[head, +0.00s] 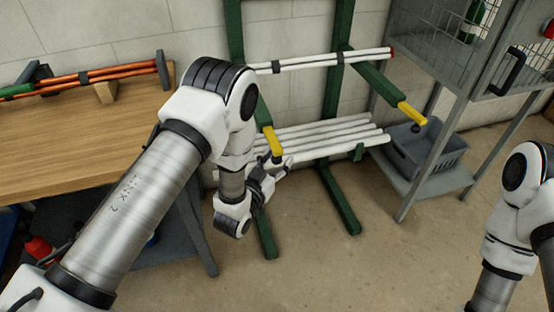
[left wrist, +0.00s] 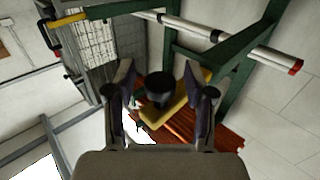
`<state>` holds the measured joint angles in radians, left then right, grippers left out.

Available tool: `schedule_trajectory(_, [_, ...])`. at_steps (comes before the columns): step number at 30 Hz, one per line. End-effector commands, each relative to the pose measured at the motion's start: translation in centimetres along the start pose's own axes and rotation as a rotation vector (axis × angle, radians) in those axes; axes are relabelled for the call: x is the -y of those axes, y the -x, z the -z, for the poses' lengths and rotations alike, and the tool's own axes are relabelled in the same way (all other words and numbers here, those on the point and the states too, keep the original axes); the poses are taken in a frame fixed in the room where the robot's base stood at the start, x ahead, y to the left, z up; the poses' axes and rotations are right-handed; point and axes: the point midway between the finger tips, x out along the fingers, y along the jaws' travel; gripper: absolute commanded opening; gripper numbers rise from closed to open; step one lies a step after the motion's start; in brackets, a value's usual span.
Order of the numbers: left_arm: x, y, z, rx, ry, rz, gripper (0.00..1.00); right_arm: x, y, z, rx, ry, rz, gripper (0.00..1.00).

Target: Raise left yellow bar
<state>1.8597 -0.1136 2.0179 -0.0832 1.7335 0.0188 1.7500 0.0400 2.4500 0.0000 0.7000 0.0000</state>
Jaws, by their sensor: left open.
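The left yellow bar (head: 272,141) is the yellow end of a green rack arm, with a dark knob under its tip. In the left wrist view, the yellow bar (left wrist: 180,108) and its black knob (left wrist: 158,88) show between the fingers of my left gripper (left wrist: 158,75). My left gripper (head: 268,180) is open, just below the bar's tip in the head view. I cannot tell whether a finger touches it. The right yellow bar (head: 412,114) sits on another green arm. My right gripper is out of view; only my right arm shows.
The green rack (head: 338,195) holds white tubes (head: 325,58) on its upper level and several more below. A wooden bench (head: 75,140) with orange tubes stands at left. A wire cage (head: 450,40) and a grey crate (head: 425,148) are at right. The floor in front is clear.

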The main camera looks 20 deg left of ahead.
Motion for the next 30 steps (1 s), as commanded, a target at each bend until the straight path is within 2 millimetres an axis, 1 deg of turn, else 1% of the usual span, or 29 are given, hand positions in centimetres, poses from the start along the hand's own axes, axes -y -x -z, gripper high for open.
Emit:
schedule_trajectory(1, [0.0,0.0,0.0,0.000,0.000,0.000,0.47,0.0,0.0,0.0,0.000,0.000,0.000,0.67])
schedule_trajectory(2, [0.0,0.0,0.0,0.000,0.000,0.000,0.36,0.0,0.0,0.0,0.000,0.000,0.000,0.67])
schedule_trajectory(3, [0.0,0.0,0.0,0.000,0.000,0.000,0.22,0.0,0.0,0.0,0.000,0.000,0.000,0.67])
schedule_trajectory(5, [0.0,0.0,0.0,0.000,0.000,0.000,0.01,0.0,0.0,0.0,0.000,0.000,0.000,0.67])
schedule_trajectory(12, [0.0,0.1,0.1,0.002,0.002,-0.001,0.00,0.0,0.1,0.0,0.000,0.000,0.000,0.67])
schedule_trajectory(17, [-0.1,0.1,0.5,0.018,0.018,-0.001,0.00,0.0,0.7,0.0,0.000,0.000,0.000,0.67])
schedule_trajectory(23, [-0.2,0.2,1.5,0.076,0.074,-0.001,0.00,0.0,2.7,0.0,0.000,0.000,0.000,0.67])
schedule_trajectory(30, [-0.3,0.4,3.5,0.202,0.199,0.000,0.00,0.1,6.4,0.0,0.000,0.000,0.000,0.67])
